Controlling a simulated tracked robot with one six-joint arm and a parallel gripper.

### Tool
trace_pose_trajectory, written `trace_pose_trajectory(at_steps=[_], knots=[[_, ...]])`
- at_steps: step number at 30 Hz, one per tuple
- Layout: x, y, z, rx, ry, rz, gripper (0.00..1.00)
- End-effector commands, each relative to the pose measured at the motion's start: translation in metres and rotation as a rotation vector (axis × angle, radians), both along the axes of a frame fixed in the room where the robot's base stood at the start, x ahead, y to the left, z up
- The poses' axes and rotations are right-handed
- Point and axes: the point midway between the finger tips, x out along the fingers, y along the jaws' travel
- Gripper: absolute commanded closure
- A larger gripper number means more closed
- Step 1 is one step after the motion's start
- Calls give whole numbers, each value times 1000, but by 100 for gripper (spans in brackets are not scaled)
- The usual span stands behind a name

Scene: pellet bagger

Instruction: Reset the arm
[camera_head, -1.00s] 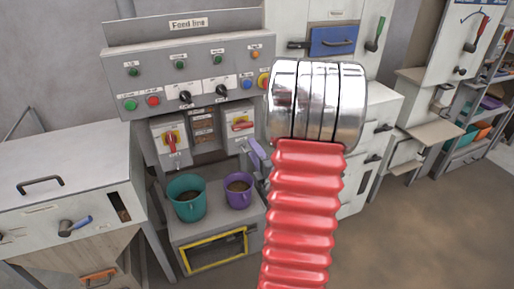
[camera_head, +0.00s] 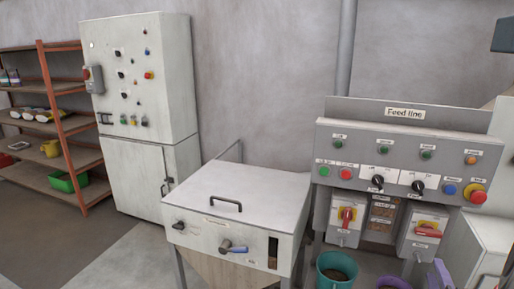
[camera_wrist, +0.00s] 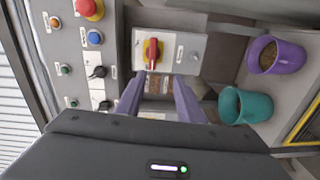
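My gripper (camera_wrist: 160,88) shows in the wrist view as two purple fingers standing apart, with nothing held between them. The fingers point toward the feed line panel, whose right-hand isolator, a red handle on a yellow plate (camera_wrist: 152,52), lies just beyond the tips. In the head view this isolator (camera_head: 428,229) has its handle roughly level, and the left one (camera_head: 347,216) has its handle upright. A purple finger-like part (camera_head: 440,274) shows at the bottom of the head view. Most of my arm is out of that view.
A teal bucket (camera_wrist: 245,104) and a purple bucket (camera_wrist: 275,57) with brown contents stand beside the panel. In the head view, a white lidded hopper (camera_head: 238,207), a tall white cabinet (camera_head: 150,110) and orange shelving (camera_head: 57,120) stand further left. Floor is clear at lower left.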

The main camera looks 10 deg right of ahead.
Motion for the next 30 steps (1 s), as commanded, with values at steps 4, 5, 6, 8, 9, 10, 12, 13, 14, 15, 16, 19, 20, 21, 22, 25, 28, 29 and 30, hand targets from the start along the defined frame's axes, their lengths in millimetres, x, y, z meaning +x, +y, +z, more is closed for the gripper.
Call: trace_pose_trajectory(at_steps=[4,5,6,8,9,10,12,13,14,15,16,19,20,21,22,25,28,29,30], knots=[[-8,-6,-34,177,56,-52,66],[-11,-8,-43,218,70,-69,66],[-15,-10,-54,276,89,-93,66],[-23,-12,-71,361,119,-135,66],[-28,-13,-81,415,134,-164,66],[-32,-14,-87,452,146,-186,66],[-42,-15,-99,536,168,-241,66],[-45,-15,-103,571,176,-263,66],[-49,-14,-107,606,185,-287,66],[-53,-13,-111,648,194,-317,66],[-56,-11,-114,680,202,-339,66],[-64,-4,-120,779,222,-410,66],[-66,-2,-122,808,228,-432,66],[-68,3,-122,844,234,-460,66],[-70,6,-123,871,238,-481,66],[-75,19,-122,957,251,-550,66],[-78,35,-117,1036,262,-617,66],[-79,40,-116,1058,265,-637,66],[-80,48,-113,1087,269,-662,66]])
